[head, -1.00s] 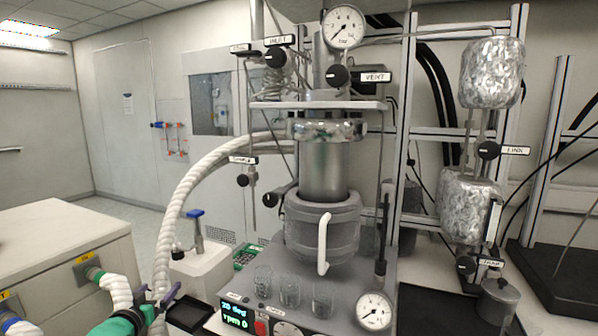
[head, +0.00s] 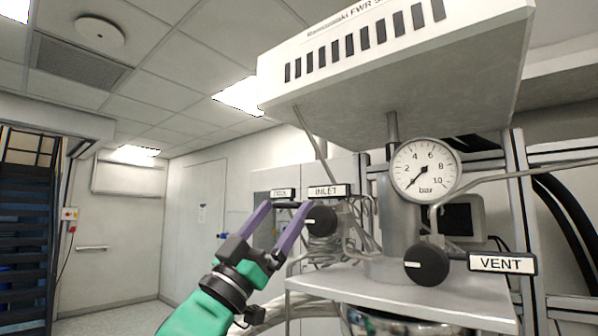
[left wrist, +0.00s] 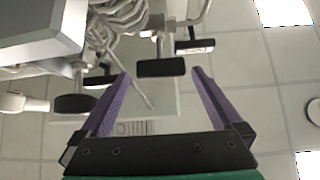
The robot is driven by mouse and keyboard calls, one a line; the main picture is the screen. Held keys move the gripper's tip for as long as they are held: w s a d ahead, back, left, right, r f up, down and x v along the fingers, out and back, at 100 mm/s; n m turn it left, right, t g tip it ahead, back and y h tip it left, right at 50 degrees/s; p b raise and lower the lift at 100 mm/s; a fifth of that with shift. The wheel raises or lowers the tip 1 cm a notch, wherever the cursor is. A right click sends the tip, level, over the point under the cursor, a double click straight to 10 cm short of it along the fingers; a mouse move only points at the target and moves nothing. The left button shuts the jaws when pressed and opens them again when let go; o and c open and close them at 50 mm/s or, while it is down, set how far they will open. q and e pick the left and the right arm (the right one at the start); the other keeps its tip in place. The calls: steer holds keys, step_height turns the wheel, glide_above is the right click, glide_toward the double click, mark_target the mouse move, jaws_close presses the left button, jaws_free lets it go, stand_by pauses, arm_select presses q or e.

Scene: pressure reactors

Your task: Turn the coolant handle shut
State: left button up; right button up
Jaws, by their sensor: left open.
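My left gripper (head: 285,206) is raised in front of the reactor's upper valves, its two purple fingers open and pointing up. A dark bar-like handle (head: 286,205) shows between its fingertips, below a small label plate (head: 283,193) too small to read surely. In the left wrist view a black handle (left wrist: 161,67) lies at the gap between the open fingertips (left wrist: 161,76); I cannot tell whether they touch it. The round black INLET knob (head: 321,220) is just right of the fingers. I cannot confirm which handle is the coolant one. My right gripper is out of view.
The black VENT knob (head: 426,264) and pressure gauge (head: 425,170) are to the right, above a metal shelf (head: 400,293). A white overhead housing (head: 400,80) hangs above. Thin tubes (head: 345,235) run close to the INLET knob. The room to the left is open.

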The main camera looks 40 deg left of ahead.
arm_select(q)
steer(key=p+x, duration=0.1)
steer(key=x, duration=0.2)
steer(key=p+x, duration=0.1)
steer(key=x, duration=0.2)
steer(key=shift+w+a+f+p, duration=0.1)
steer(key=shift+w+p, duration=0.25)
steer(key=shift+p, duration=0.05)
steer(key=shift+s, duration=0.15)
steer(key=shift+c, duration=0.6)
steer(key=shift+f, duration=0.1)
steer(key=c, duration=1.1)
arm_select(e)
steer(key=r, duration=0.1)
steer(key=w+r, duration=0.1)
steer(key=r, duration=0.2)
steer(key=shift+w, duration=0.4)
